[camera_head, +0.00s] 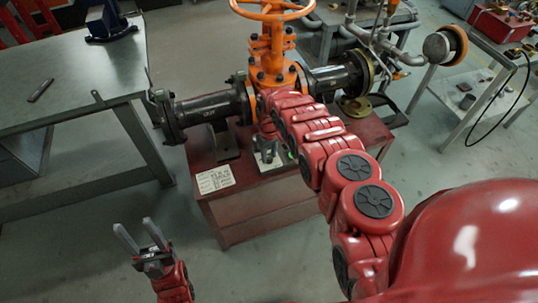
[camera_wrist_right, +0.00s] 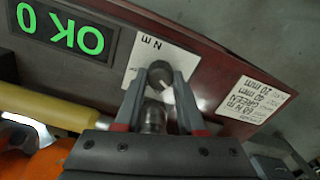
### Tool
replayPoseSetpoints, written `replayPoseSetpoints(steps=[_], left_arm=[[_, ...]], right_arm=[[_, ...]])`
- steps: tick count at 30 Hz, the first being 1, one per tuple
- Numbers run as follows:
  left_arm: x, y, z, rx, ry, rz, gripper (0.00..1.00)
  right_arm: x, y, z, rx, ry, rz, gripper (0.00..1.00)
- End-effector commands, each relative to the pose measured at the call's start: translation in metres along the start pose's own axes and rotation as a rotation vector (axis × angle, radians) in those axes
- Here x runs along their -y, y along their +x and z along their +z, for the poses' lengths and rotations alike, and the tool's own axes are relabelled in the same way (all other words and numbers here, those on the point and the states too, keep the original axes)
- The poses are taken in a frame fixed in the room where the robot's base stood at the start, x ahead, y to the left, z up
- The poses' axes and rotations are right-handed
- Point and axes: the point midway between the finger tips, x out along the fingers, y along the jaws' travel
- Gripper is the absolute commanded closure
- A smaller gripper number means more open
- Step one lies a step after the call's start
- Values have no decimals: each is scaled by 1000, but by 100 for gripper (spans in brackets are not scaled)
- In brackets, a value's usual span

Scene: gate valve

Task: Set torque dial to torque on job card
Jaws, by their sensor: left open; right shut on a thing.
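The job card (camera_head: 215,178) lies flat on the front left of the red bench. In the right wrist view the job card (camera_wrist_right: 249,99) shows upside down, with several lines of small print in N m that I cannot read surely. The torque dial (camera_wrist_right: 159,72) is a small grey round knob beside a white label marked N m. My right gripper (camera_wrist_right: 158,88) is shut on the dial, its fingers on either side of it. In the head view my right arm reaches down in front of the orange valve. My left gripper (camera_head: 140,240) is open and empty, low at the left.
A display (camera_wrist_right: 65,35) beside the dial reads OK 0 in green, upside down. The orange gate valve (camera_head: 272,60) with dark pipes stands on the red bench (camera_head: 250,205). A grey table (camera_head: 80,80) stands at the left. A yellow bar (camera_wrist_right: 50,105) lies near my right gripper.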

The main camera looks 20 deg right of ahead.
Motion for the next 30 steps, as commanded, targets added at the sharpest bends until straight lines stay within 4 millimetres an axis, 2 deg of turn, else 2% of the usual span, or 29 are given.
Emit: replayPoseSetpoints(steps=[17, 18, 22, 30], left_arm=[[0, -1, 0, 0, 0, 0, 50], [0, -1, 0, 0, 0, 0, 50], [0, -1, 0, 0, 0, 0, 50], [0, -1, 0, 0, 0, 0, 50]], right_arm=[[0, 0, 0, 1, -31, -1, 100], [0, 0, 0, 1, -31, -1, 56], [0, 0, 0, 1, -30, 0, 32], [0, 0, 0, 1, -30, 0, 31]])
